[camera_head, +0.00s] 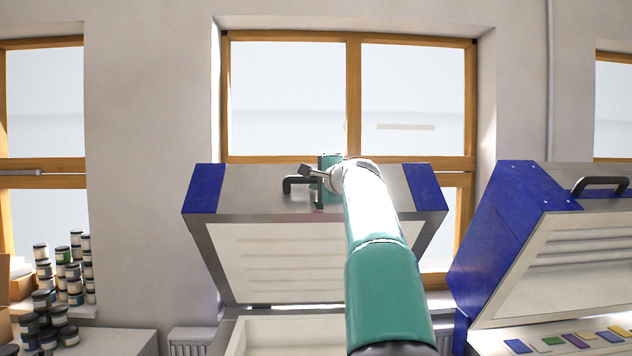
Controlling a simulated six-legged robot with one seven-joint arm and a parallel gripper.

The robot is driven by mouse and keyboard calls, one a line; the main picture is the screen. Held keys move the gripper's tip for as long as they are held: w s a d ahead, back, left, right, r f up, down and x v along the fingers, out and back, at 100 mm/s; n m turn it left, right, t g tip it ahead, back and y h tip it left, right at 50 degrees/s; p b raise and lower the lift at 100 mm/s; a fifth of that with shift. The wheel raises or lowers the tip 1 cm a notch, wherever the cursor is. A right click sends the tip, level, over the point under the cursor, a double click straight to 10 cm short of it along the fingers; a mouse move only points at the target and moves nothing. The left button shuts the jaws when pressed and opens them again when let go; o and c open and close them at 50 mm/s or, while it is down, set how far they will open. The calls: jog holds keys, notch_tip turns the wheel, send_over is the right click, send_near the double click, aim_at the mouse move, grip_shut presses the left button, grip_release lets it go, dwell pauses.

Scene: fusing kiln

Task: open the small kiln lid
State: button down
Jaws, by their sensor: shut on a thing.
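The small kiln lid (285,262) stands raised in the middle of the view, tilted up above the pale kiln body (275,338). It has blue corners and a grooved pale inner face. A black handle (291,184) is on its metal front edge. My gripper (312,177) is at this handle and shut on it. My teal and white arm comes up from the bottom and hides the right part of the handle and of the lid. The fingertips are small and partly hidden.
A larger blue kiln (495,235) stands open at the right, with coloured glass pieces (565,341) inside. Stacked jars (72,268) stand at the left beside a grey worktop (112,342). A window (288,90) is behind the small kiln.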

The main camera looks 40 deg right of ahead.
jog(key=c, duration=1.3)
grip_release()
jog(key=shift+s, duration=0.1)
jog(key=v, duration=1.3)
jog(key=shift+s, duration=0.35)
jog(key=shift+a, duration=0.1)
jog(key=s+a+f+n+g+y, duration=0.2)
jog(key=a+f+n, duration=0.3)
jog(key=a+f, duration=0.45)
jog(key=s+a+f+n+g+y, duration=0.3)
jog(key=a+f, duration=0.4)
jog(key=a, duration=0.6)
jog(key=s+a+f+n+g, duration=0.2)
jog(key=s+a+f+n, duration=0.2)
jog(key=f, duration=0.4)
jog(key=s+a+f+n+g+h, duration=0.1)
jog(key=s+a+f+n+g, duration=0.1)
jog(key=s+a+f+n, duration=0.2)
jog(key=s+a+f+n+g, duration=0.2)
jog(key=s+a+f+n, duration=0.2)
jog(key=s+f, duration=0.5)
notch_tip(320, 180, down, 3)
jog(key=shift+a+f+n, duration=0.1)
jog(key=shift+a+n, duration=0.3)
jog(key=shift+a, duration=0.25)
